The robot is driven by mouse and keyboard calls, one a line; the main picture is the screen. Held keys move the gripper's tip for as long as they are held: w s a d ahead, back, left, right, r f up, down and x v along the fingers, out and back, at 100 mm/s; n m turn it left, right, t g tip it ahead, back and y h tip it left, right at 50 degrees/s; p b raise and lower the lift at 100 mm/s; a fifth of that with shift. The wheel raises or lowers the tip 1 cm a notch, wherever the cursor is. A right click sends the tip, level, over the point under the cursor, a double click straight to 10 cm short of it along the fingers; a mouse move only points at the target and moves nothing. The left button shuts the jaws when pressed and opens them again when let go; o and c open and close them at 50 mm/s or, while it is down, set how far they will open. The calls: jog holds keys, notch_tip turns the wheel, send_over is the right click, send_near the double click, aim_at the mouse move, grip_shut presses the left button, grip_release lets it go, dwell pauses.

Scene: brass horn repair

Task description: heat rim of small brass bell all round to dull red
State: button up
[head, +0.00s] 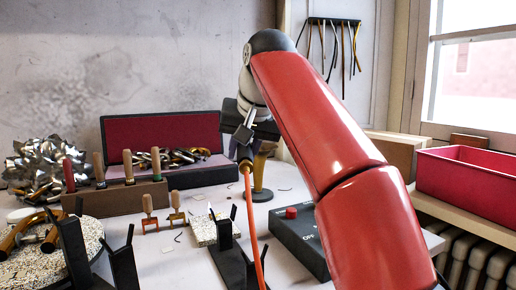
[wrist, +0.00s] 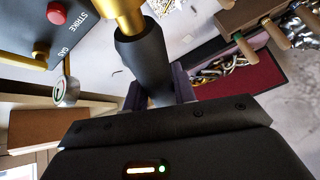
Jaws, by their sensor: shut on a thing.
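My gripper (head: 245,135) is shut on a dark handle (wrist: 147,55), which looks like a torch, with a brass-coloured tube (wrist: 125,12) at its far end. In the head view an orange rod or hose (head: 254,225) runs down from this tool towards the front. Brass horn-like pieces (head: 20,232) lie on a speckled round slab (head: 85,232) at the left. I cannot tell whether one of them is the small bell. A brass-coloured post (head: 261,167) on a round base stands behind the tool. No flame or dull red glow shows.
A control box (head: 300,238) with a red button and gas markings stands right of the tool, partly behind my arm. Dark uprights (head: 123,262) and a speckled block (head: 203,231) stand in front. A tool rack (head: 120,197) and an open lined case (head: 165,135) are behind.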

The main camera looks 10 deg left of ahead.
jog(key=shift+s+d+b, duration=0.5)
jog(key=shift+s+d, duration=0.15)
jog(key=shift+s, duration=0.3)
jog(key=shift+s+d+b, duration=0.5)
jog(key=shift+s+d, duration=0.1)
jog(key=shift+s, duration=0.3)
jog(key=p+v, duration=0.1)
jog(key=v, duration=0.1)
jog(key=p+v, duration=0.3)
jog(key=shift+w+r, duration=0.25)
jog(key=shift+r, duration=0.3)
jog(key=shift+v, duration=2.25)
jog(key=shift+w+r, duration=0.1)
jog(key=shift+a, duration=0.1)
